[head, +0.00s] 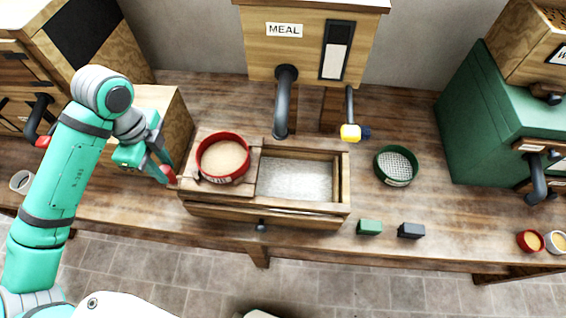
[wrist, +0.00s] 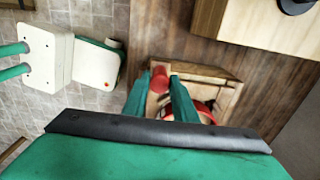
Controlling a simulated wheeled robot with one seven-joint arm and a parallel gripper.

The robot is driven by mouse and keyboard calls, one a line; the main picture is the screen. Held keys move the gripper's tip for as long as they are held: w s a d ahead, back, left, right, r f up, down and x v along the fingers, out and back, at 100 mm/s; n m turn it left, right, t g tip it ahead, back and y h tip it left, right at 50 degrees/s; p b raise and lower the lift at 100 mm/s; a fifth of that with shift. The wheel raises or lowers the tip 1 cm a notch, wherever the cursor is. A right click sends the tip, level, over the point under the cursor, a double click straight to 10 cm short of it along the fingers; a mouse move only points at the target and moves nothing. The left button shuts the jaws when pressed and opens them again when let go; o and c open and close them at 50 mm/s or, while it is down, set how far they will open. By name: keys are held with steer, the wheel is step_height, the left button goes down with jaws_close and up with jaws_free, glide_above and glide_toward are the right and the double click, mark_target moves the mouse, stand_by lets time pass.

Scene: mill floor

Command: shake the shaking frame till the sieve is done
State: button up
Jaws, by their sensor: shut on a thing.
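The red sieve (head: 222,158), with pale meal inside, sits on the left part of the wooden shaking frame (head: 342,196). A wooden bin with a pale metal-looking floor (head: 297,178) is open to the right of the sieve. My gripper (head: 168,177) is at the frame's left end, shut on a red knob there. In the wrist view the red knob (wrist: 159,80) shows between the green fingers of my gripper (wrist: 162,95). Part of the sieve's red rim (wrist: 205,113) shows behind the right finger.
A green-rimmed sieve (head: 396,166) stands right of the frame. A green block (head: 369,227) and a dark block (head: 411,230) lie near the front edge. The MEAL bin's dark spout (head: 283,100) hangs behind the frame. Small bowls (head: 530,241) stand far right.

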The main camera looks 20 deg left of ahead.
steer(key=o, duration=0.8)
steer(key=shift+w+a, duration=0.1)
steer(key=shift+a, duration=0.1)
steer(key=shift+o, duration=0.8)
steer(key=shift+s, duration=0.2)
steer(key=shift+w+d+r, duration=0.1)
steer(key=shift+r, duration=2.15)
steer(key=shift+w+d+r, duration=0.1)
steer(key=shift+r, duration=2.15)
steer(key=shift+s+a, duration=0.1)
steer(key=shift+a, duration=0.05)
